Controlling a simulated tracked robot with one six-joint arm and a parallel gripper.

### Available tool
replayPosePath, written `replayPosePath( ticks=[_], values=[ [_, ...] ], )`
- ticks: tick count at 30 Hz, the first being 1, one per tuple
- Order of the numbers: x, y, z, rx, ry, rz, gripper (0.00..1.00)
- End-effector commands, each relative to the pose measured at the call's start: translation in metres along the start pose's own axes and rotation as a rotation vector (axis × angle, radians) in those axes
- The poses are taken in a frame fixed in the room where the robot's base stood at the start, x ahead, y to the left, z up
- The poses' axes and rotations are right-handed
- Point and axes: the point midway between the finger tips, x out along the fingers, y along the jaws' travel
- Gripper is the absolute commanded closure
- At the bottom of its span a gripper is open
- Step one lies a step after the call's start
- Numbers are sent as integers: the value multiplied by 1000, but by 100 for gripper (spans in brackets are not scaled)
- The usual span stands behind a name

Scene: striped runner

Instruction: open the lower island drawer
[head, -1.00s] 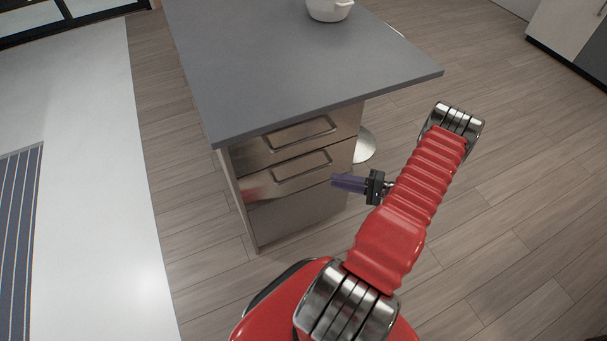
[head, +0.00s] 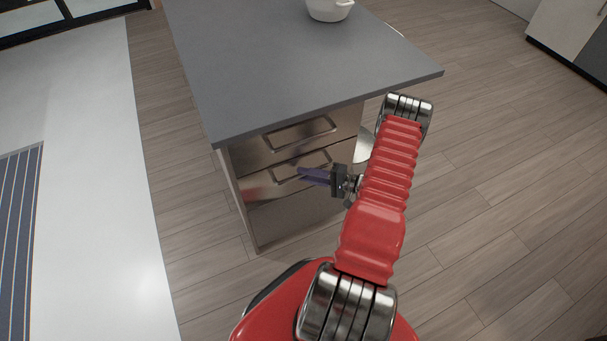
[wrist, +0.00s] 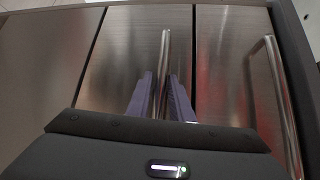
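The lower island drawer (head: 256,187) is a brushed-metal front below the upper drawer, and it looks closed. Its bar handle (head: 283,177) is partly covered by my gripper in the head view. My gripper (head: 302,173) has purple fingers pointing left at this handle. In the wrist view, the drawer front (wrist: 120,60) is the middle panel, with its handle (wrist: 165,48) running between the two fingers of my gripper (wrist: 161,80). The fingers are apart, one on each side of the bar, with gaps showing. How deep they reach around the bar is hard to tell.
The upper drawer (head: 250,155) with its own handle (head: 300,132) is just above; that handle also shows in the wrist view (wrist: 275,85). A plain panel (head: 300,215) lies below. The grey countertop (head: 290,70) overhangs and bears a white pot (head: 330,10). Open wooden floor (head: 480,230) lies right.

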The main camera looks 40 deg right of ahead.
Motion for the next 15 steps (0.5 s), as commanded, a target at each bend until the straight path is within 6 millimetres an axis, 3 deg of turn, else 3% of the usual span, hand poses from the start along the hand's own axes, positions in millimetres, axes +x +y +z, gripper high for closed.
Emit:
replayPosePath(
  ticks=[4, 15],
  values=[
    [11, 0, 0, 0, 0, 0, 80],
    [12, 0, 0, 0, 1, 0, 84]
  ],
)
